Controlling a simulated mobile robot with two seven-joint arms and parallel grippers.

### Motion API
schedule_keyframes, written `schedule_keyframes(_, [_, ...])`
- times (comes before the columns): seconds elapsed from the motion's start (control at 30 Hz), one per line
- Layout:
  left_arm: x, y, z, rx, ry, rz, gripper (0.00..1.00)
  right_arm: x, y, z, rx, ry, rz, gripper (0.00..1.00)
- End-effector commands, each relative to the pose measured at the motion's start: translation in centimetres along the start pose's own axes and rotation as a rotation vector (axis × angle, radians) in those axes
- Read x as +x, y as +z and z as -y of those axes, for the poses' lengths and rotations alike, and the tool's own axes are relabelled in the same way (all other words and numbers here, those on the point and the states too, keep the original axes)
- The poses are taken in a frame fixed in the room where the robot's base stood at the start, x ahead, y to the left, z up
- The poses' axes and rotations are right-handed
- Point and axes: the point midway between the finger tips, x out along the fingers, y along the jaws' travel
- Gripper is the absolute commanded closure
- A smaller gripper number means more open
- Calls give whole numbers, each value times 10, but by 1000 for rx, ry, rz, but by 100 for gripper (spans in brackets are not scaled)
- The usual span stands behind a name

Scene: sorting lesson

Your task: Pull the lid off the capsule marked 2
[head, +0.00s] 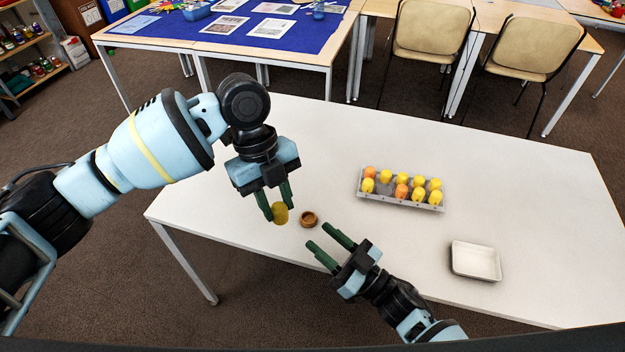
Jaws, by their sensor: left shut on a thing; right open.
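My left gripper (278,211) is shut on a yellow capsule (281,215), held at the table's left part, just left of a small round brown holder (309,219). The holder looks empty. My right gripper (318,236) is open and empty, its fingers pointing up-left, just below and right of the holder. A grey carton (415,205) further right holds several yellow and orange capsules, with one slot in its front row seemingly empty. I cannot read any number on the capsules, and the seam of the held one is too small to tell.
A shallow white tray (475,262) stands on the white table (540,215) near its front right. The table is clear between carton and tray and across its far right. Behind are a blue-topped table (270,25) and two chairs (432,32).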

Motion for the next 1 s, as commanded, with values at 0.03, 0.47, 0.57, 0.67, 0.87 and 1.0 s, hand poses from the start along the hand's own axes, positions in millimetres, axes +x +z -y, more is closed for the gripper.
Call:
schedule_keyframes(0.03, [0,0,0,0,0,0,82,13,-7,2,-6,-80,-18,59])
schedule_keyframes(0.47, [0,0,0,0,0,0,82,52,-31,23,20,-764,126,59])
schedule_keyframes(0.57, [0,0,0,0,0,0,82,51,-34,19,24,-896,231,59])
schedule_keyframes(0.67, [0,0,0,0,0,0,82,52,-40,12,13,-1008,342,59])
schedule_keyframes(0.87, [0,0,0,0,0,0,82,68,-65,-1,-77,-1169,531,59])
schedule_keyframes(1.0, [0,0,0,0,0,0,82,79,-83,-9,-153,-1236,639,59])
